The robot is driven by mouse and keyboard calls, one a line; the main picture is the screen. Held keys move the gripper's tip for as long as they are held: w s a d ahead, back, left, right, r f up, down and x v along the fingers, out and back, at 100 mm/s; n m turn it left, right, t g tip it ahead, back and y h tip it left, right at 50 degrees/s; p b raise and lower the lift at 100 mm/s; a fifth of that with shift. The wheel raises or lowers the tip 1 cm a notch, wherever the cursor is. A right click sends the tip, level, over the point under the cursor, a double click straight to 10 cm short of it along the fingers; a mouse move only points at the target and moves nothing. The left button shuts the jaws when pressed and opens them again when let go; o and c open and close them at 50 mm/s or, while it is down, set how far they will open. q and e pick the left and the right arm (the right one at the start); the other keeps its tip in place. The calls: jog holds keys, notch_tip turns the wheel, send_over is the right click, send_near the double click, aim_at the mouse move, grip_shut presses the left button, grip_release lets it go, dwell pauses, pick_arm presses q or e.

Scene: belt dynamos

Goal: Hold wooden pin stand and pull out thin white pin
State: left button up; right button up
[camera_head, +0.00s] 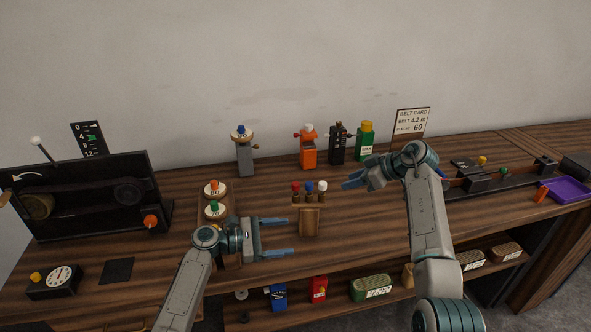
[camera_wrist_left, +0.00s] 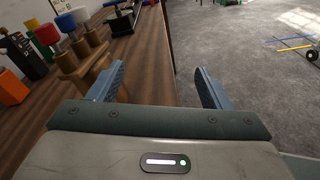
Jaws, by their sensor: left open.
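The wooden pin stand (camera_head: 309,223) stands upright near the table's front edge, holding pins with a red top (camera_head: 295,188), a blue top (camera_head: 308,187) and a white top (camera_head: 322,186). In the left wrist view the stand (camera_wrist_left: 82,68) is at the upper left, beside and partly behind the left finger, with the white top (camera_wrist_left: 81,14) at its far end. My left gripper (camera_head: 291,236) is open and empty, just left of the stand, fingers pointing right. My right gripper (camera_head: 351,181) is right of the stand, pointing left at it; its finger gap is unclear.
Behind stand a grey post (camera_head: 245,160), an orange device (camera_head: 307,152), a black device (camera_head: 338,147) and a green bottle (camera_head: 365,140). A lower shelf (camera_head: 335,296) holds boxes. Table between stand and right arm is clear.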

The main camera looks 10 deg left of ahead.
pick_arm(q)
jog(key=w+a+r+m+y, duration=0.2)
jog(key=w+r, duration=0.1)
jog(key=w, duration=0.3)
jog(key=w+a+r+m+y, duration=0.2)
jog(key=w+a+m, duration=0.1)
jog(key=w, duration=0.3)
notch_tip(320, 180, up, 7)
jog(key=n+g+y, duration=0.6)
jog(key=n+y, duration=0.4)
jog(key=y, duration=0.1)
send_over(295, 190)
jog(key=w, duration=0.1)
jog(key=shift+w+a+f, duration=0.1)
jog(key=shift+w+a, duration=0.1)
jog(key=shift+s+d+r+n+y, duration=0.15)
jog(key=shift+r+n+y, duration=0.15)
jog(key=shift+r, duration=0.1)
notch_tip(295, 190, down, 11)
jog(key=shift+r, duration=0.15)
